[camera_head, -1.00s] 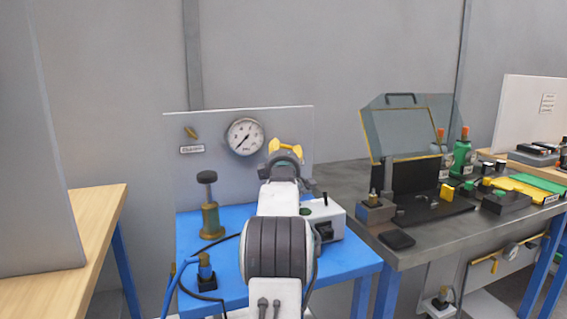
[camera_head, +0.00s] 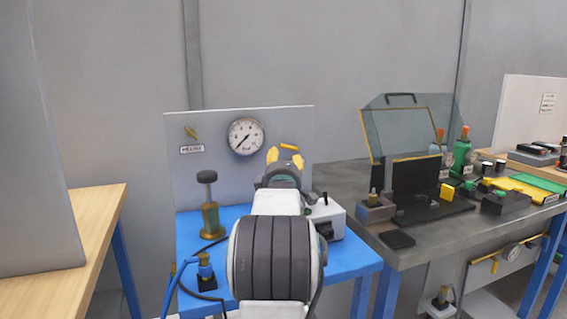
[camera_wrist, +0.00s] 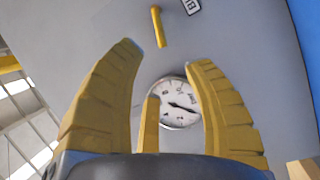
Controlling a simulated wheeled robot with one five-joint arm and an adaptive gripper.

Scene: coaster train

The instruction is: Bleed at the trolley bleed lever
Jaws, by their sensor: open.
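The bleed lever (camera_head: 191,132) is a small yellow bar on the grey panel (camera_head: 220,180) of the blue trolley, above a white label (camera_head: 191,149) and left of the gauge. In the wrist view the lever (camera_wrist: 158,27) shows at the top, beyond my fingertips, beside the partly cut-off label (camera_wrist: 191,5). My gripper (camera_head: 285,156) is in front of the panel's right part, right of the gauge and apart from the lever. In the wrist view my gripper (camera_wrist: 165,55) has its yellow fingers spread and empty. A third yellow bar between them seems to be a finger.
A round gauge (camera_head: 245,137) is on the panel. A brass pump with a black knob (camera_head: 207,178) stands on the blue trolley top (camera_head: 240,212), below the lever. A white box (camera_head: 328,218) stands at right. A grey bench (camera_head: 415,252) with tools adjoins; a wooden table (camera_head: 95,215) is left.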

